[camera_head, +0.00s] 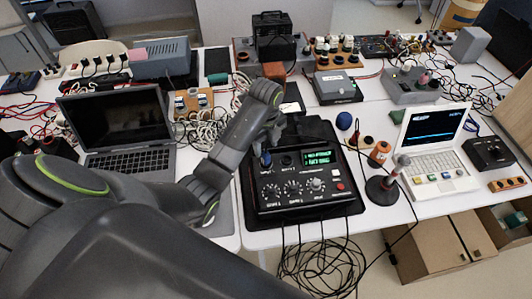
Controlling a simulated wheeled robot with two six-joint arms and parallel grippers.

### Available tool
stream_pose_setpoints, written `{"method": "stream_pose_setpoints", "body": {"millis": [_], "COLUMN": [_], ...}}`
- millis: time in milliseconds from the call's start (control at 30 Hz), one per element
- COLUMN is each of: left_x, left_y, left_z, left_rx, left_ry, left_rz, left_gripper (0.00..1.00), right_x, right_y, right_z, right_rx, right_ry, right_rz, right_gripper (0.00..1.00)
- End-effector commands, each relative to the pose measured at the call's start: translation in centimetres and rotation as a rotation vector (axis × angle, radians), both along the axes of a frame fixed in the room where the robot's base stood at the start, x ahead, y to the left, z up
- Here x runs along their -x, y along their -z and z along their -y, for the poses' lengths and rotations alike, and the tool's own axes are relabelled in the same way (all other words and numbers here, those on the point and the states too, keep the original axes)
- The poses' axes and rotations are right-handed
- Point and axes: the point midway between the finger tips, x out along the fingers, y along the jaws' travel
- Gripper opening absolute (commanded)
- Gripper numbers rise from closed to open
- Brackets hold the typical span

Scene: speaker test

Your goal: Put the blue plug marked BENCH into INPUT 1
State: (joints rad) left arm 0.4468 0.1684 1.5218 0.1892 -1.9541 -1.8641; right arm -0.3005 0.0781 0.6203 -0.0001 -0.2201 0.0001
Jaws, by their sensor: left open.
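A black mixer-like box (300,207) with a green display and several knobs sits on a dark mat at the table's front middle. A small blue plug (266,160) stands at the box's upper left, at what looks like a socket. Its marking is too small to read, and I cannot tell how deep it sits. A dark round socket (287,161) is just to its right. My left gripper (269,143) is open, directly above and behind the blue plug. The arm hides part of the area behind it. My right gripper is not in view.
A laptop (128,162) stands open on the left, a white laptop-like device (440,165) on the right. Black cables hang over the front edge.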

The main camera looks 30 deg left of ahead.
Motion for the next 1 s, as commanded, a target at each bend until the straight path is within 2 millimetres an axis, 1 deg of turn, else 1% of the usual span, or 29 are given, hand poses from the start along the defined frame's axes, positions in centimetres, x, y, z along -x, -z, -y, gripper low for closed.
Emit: {"method": "stream_pose_setpoints", "body": {"millis": [33,100,500,700,800,1000], "left_x": [-0.1,-0.1,0.0,0.0,0.0,0.0], "left_y": [-1.9,-3.7,-8.6,-10.6,-11.3,-11.8], "left_z": [0.0,0.0,0.0,0.0,0.0,0.1], "left_rx": [-0.001,0.0,0.001,0.001,0.001,0.001], "left_ry": [0.001,0.001,0.0,0.0,0.0,0.0], "left_rz": [0.006,0.003,-0.001,-0.001,-0.001,-0.001], "left_gripper": [0.46,0.46,0.46,0.46,0.46,0.46], "right_x": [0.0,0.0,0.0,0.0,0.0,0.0], "right_y": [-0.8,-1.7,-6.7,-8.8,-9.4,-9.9], "right_z": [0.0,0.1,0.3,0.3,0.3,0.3], "right_rx": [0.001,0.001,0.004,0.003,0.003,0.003], "right_ry": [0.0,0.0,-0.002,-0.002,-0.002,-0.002], "right_rz": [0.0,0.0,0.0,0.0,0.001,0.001], "right_gripper": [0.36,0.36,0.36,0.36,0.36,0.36]}}
